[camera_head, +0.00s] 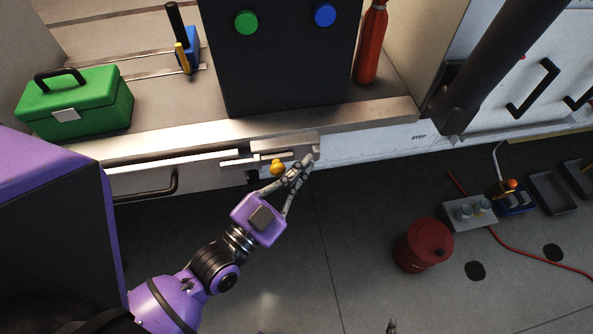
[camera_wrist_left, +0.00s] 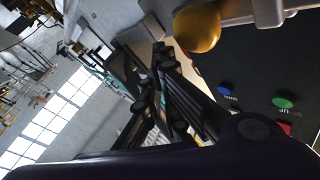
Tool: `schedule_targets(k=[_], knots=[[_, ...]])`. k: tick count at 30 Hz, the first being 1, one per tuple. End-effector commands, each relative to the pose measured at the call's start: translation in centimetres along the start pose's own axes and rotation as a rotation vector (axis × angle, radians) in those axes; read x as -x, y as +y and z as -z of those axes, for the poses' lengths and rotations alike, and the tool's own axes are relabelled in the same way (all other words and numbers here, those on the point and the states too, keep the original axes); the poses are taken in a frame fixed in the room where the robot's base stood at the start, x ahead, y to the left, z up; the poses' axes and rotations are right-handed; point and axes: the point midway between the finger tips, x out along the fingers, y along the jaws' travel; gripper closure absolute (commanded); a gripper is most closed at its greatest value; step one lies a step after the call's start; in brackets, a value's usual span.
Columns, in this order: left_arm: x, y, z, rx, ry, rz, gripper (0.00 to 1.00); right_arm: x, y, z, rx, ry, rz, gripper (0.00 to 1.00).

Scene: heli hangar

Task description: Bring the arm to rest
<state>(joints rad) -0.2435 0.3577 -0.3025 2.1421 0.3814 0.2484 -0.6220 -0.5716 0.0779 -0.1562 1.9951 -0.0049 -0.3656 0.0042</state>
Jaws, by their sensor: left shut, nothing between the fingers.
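My left gripper (camera_head: 304,165) reaches up from the lower left in the head view, with its fingertips at the front ledge, just right of a yellow knob (camera_head: 277,167) on a grey latch bar (camera_head: 242,161). Its fingers are together with nothing between them. In the left wrist view the dark fingers fill the middle, and the yellow knob (camera_wrist_left: 198,27) is beside them, apart from their grip. I cannot tell whether the fingertips touch the latch. A small grey tip shows at the bottom edge of the head view; it may be my right gripper, but too little shows.
A dark panel (camera_head: 284,70) with green and blue buttons stands behind the ledge. A green toolbox (camera_head: 75,101) is at left and a red extinguisher (camera_head: 371,45) at right. A red canister (camera_head: 423,245) and trays (camera_head: 552,192) stand on the floor. Floor below the ledge is mostly clear.

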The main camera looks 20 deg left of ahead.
Motion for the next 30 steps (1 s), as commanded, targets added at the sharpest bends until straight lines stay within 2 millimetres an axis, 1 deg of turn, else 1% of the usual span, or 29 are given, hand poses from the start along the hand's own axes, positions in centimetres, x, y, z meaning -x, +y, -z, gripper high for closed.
schedule_targets(k=[6, 21, 23, 24, 26, 29, 30], knots=[[0.3, 0.3, -0.7, 0.011, -0.029, -0.008, 1.0, 0.0, 0.0, 0.1, 0.0, 0.002, 0.0, 0.55], [0.3, 0.2, -0.7, 0.01, -0.028, -0.008, 1.0, 0.0, 0.0, 0.1, 0.0, 0.002, 0.0, 0.55], [0.3, 0.2, -0.7, 0.01, -0.027, -0.008, 1.0, 0.1, 0.0, -0.1, -0.002, -0.002, 0.0, 0.55], [0.3, 0.3, -0.7, 0.013, -0.028, -0.008, 1.0, 0.1, -0.1, -0.6, -0.004, -0.01, 0.001, 0.55], [0.4, 0.8, -1.5, 0.067, -0.06, -0.03, 1.0, 0.2, -0.1, -0.9, -0.004, -0.016, 0.001, 0.55], [1.5, 2.6, -6.0, 0.154, -0.223, -0.085, 1.0, 0.2, -0.1, -0.8, -0.005, -0.019, 0.003, 0.55], [2.7, 3.2, -8.1, 0.195, -0.311, -0.09, 1.0, 0.3, -0.2, -0.6, -0.006, -0.02, 0.004, 0.55]])
